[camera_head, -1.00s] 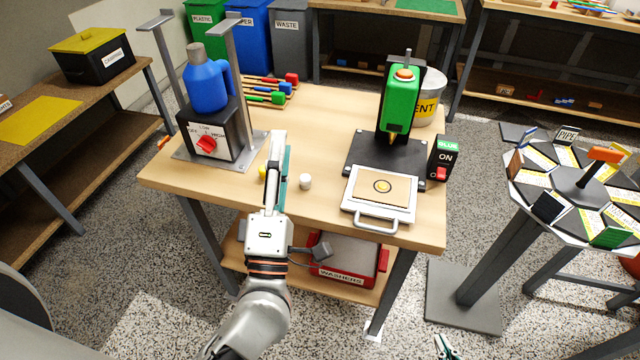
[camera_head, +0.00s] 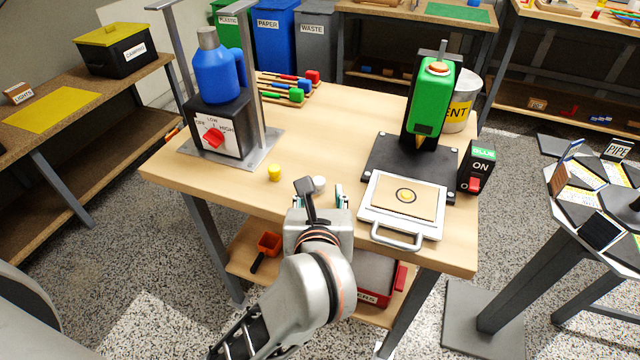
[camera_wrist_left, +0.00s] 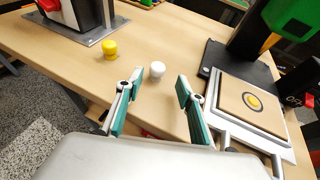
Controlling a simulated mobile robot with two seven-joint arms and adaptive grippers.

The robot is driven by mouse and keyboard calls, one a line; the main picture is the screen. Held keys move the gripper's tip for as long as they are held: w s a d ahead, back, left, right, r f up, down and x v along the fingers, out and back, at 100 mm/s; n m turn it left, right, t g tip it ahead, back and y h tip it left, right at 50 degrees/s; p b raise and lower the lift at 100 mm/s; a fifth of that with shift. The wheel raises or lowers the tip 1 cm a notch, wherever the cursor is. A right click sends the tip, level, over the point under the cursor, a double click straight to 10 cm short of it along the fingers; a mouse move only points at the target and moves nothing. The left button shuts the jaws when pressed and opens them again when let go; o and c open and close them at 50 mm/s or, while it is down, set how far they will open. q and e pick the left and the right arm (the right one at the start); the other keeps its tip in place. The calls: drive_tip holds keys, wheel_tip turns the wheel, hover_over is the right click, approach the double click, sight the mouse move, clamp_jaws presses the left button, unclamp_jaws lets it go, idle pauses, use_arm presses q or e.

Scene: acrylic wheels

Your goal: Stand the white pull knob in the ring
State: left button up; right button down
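The white pull knob (camera_head: 319,184) stands on the wooden table near its front edge; it also shows in the left wrist view (camera_wrist_left: 157,70). My left gripper (camera_head: 321,196) is open and empty. In the left wrist view its fingers (camera_wrist_left: 158,88) point toward the knob, which shows centred between the fingertips and a little beyond them, apart from both. My right gripper is not in view.
A yellow knob (camera_head: 274,173) stands left of the white one. The green glue press (camera_head: 432,100) rises behind the tray, with a switch box (camera_head: 477,167) beside it. A blue bottle (camera_head: 215,75) stands on a dial box at the left. The table between the knobs and press is clear.

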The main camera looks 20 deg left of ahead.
sight(319, 185)
use_arm(q)
drive_tip(key=x, duration=0.5)
drive_tip(key=shift+a+r+b, duration=0.2)
drive_tip(key=shift+a+b, duration=0.05)
drive_tip(key=shift+b, duration=0.05)
drive_tip(key=shift+c, duration=0.7)
drive_tip(key=c, duration=0.8)
drive_tip(key=shift+r, duration=0.1)
